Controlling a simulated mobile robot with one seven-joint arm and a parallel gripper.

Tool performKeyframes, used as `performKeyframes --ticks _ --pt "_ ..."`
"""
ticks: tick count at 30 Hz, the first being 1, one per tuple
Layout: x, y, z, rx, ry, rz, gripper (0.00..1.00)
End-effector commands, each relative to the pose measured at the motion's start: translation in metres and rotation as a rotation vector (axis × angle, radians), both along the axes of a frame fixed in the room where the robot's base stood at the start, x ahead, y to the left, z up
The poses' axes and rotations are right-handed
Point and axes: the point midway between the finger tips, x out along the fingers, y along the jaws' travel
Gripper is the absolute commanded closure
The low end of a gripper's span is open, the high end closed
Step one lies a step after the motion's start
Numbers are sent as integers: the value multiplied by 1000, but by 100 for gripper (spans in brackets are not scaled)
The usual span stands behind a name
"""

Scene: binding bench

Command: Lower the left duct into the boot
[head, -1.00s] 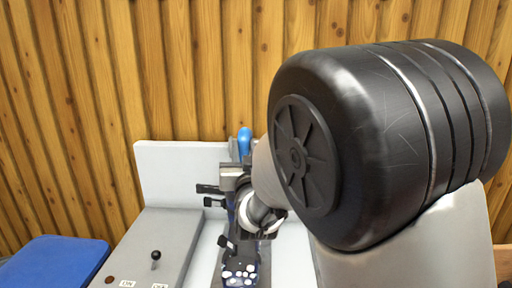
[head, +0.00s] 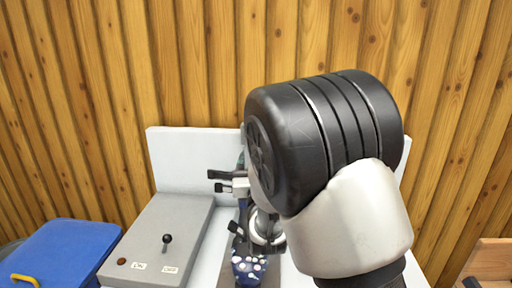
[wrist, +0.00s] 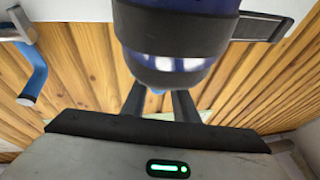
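A dark blue boot-like piece with white spots (head: 250,270) stands low on the bench in the head view. I cannot make out a left duct for certain. In the wrist view a blue and silver rounded body with a black band (wrist: 175,35) fills the top centre. My gripper (wrist: 160,100) shows two dark fingers set apart, with background between them. Their tips end just below or behind that body; contact is unclear. A small light-blue bit shows near the tips. In the head view my arm hides the gripper and much of the clamp fixture (head: 238,187).
A grey box with a black knob (head: 168,240) stands left of the fixture. A blue lidded bin (head: 65,250) is at the far left. A white back panel (head: 190,160) and a wooden wall stand behind. A blue-handled hook (wrist: 35,75) shows in the wrist view.

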Motion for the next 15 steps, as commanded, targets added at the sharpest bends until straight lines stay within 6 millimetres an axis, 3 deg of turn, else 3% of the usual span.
performKeyframes --ticks 1,3,15 --pt "0 0 1 0 -1 0 65" --pt "0 0 1 0 -1 0 55" --pt "-7 -1 -2 0 0 0 55"
